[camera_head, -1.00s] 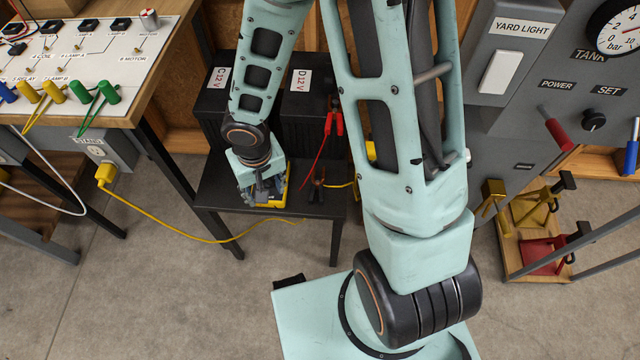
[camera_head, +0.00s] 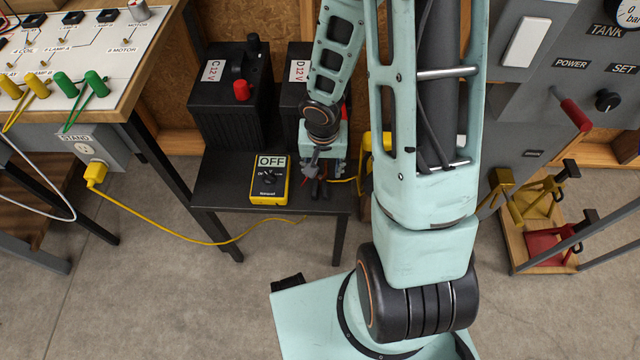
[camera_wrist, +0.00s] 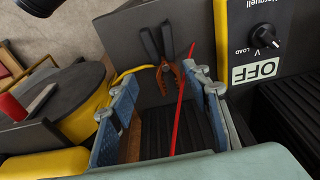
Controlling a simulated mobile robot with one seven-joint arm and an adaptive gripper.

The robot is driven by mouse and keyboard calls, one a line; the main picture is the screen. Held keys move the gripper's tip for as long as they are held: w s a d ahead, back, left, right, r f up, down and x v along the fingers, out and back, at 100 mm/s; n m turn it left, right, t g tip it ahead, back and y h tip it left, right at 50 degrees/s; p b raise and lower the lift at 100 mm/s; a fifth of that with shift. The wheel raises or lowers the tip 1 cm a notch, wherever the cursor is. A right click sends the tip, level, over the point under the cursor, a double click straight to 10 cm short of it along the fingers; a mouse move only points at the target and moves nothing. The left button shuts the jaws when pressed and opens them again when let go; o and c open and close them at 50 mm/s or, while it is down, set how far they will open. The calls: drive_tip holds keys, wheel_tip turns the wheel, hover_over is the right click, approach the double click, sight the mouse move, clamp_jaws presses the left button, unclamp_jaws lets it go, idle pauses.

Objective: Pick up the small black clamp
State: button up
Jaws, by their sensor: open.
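The small black clamp (camera_wrist: 160,50) lies on the dark low table. In the wrist view it shows two black handles spread in a V and copper-coloured jaws. In the head view only a small part of it (camera_head: 319,189) shows below my gripper (camera_head: 318,165). In the wrist view my gripper (camera_wrist: 160,75) is open, with nothing gripped. The clamp lies beyond the fingertips, roughly in line with the space between them. A red cable (camera_wrist: 180,112) crosses that space in the picture, close to the right finger.
A yellow box (camera_head: 269,180) with a black dial and an OFF sign stands on the low table (camera_head: 220,190), left of my gripper. Battery C (camera_head: 222,115) and partly hidden battery D (camera_head: 295,100) stand behind. A yellow cable (camera_head: 165,228) runs across the floor to the socket.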

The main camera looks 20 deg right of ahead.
sight(320, 177)
drive_tip(key=f+b, duration=0.1)
drive_tip(key=f, duration=0.1)
drive_tip(key=w+f+b, duration=0.1)
drive_tip(key=f, duration=0.2)
drive_tip(key=shift+w+a+b, duration=0.1)
drive_tip(key=shift+a+b, duration=0.05)
drive_tip(key=shift+b, duration=0.15)
clamp_jaws()
